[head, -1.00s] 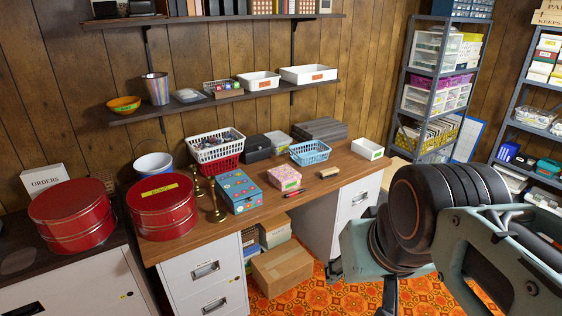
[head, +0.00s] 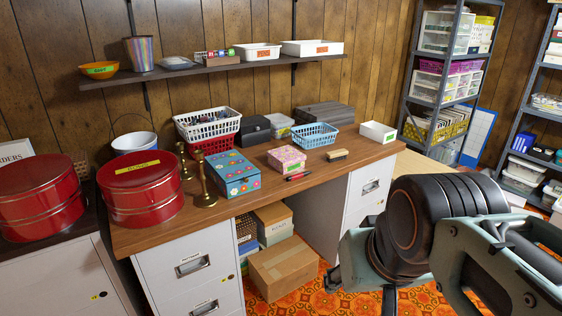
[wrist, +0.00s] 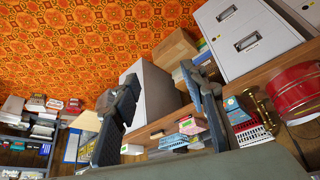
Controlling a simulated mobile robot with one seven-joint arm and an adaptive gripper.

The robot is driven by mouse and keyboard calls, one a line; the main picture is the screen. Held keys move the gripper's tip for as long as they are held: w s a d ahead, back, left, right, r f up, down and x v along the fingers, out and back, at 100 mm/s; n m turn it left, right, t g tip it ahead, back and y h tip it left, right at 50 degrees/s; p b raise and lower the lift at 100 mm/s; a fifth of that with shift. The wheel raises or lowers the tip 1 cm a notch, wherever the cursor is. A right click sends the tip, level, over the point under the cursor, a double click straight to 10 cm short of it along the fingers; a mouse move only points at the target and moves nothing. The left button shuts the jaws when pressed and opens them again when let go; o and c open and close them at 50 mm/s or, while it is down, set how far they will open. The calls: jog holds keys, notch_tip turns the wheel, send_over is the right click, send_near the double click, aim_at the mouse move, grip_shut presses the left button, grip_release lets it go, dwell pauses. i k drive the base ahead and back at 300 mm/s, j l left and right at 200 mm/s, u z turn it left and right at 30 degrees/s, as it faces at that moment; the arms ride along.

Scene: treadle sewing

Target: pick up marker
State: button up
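A slim red and dark marker (head: 298,177) lies on the wooden desk (head: 240,210) near its front edge, just in front of a pink patterned box (head: 287,159). My gripper (head: 360,287) is in front of the desk at the lower right, apart from the marker and below desk height in the picture. In the wrist view my gripper (wrist: 160,82) shows two spread fingers with nothing between them.
A blue flowered box (head: 232,176), a wooden brush (head: 337,155), brass candlesticks (head: 205,185) and a red round tin (head: 140,190) stand on the desk. A white tray (head: 378,132) is at its right end. A cardboard box (head: 283,268) sits on the floor under it.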

aim_at(297, 177)
jog(key=i+u, duration=0.2)
jog(key=i, duration=0.75)
